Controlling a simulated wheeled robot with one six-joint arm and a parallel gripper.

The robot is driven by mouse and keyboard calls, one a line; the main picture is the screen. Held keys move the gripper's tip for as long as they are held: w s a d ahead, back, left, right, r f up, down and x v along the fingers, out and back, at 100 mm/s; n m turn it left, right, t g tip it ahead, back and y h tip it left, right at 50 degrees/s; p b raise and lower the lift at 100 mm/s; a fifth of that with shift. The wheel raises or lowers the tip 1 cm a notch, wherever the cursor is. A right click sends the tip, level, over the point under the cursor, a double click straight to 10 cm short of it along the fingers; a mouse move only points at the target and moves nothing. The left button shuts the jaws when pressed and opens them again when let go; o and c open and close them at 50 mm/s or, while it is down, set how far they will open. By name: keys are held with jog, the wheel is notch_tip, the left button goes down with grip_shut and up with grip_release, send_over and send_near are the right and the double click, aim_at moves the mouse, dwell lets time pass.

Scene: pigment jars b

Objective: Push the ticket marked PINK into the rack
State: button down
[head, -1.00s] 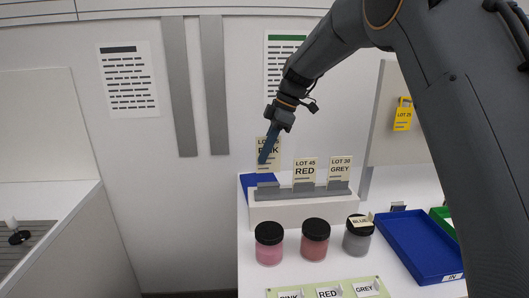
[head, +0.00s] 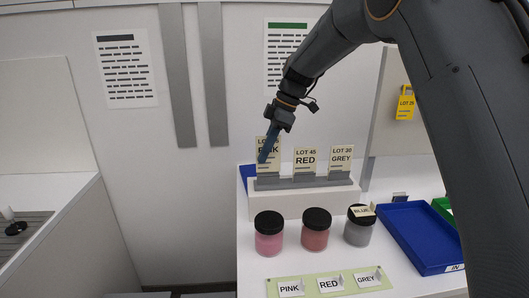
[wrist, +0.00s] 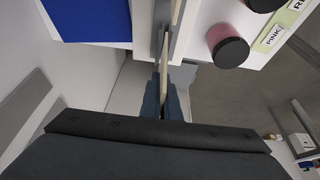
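The PINK ticket (head: 275,160) is a cream card upright at the left end of the grey rack (head: 305,182), on a white block. Its lower edge is at the rack's top, and its top stands higher than the RED ticket (head: 306,160) and the GREY ticket (head: 341,160), which sit in the rack. My gripper (head: 264,157) reaches down across the PINK ticket's left side and covers part of its lettering. In the wrist view, my gripper (wrist: 166,98) is shut on the ticket (wrist: 164,62), seen edge-on between the fingers.
Pink (head: 269,235), red (head: 316,230) and grey (head: 358,232) jars with black lids stand in front of the rack; a BLUE ticket (head: 361,211) lies on the grey jar. A blue tray (head: 424,262) is at right. A blue surface (head: 246,171) shows behind the rack's left end.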

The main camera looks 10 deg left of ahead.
aim_at(260, 172)
jog(key=shift+f, duration=0.3)
jog(key=shift+f+b, duration=0.35)
jog(key=shift+f+b, duration=0.8)
jog(key=shift+f, duration=0.55)
jog(key=c, duration=2.5)
grip_release()
jog(key=o, duration=0.6)
jog(key=shift+c, duration=0.2)
jog(key=shift+r, duration=0.15)
jog(key=shift+r+p, duration=1.25)
jog(key=shift+r, duration=1.65)
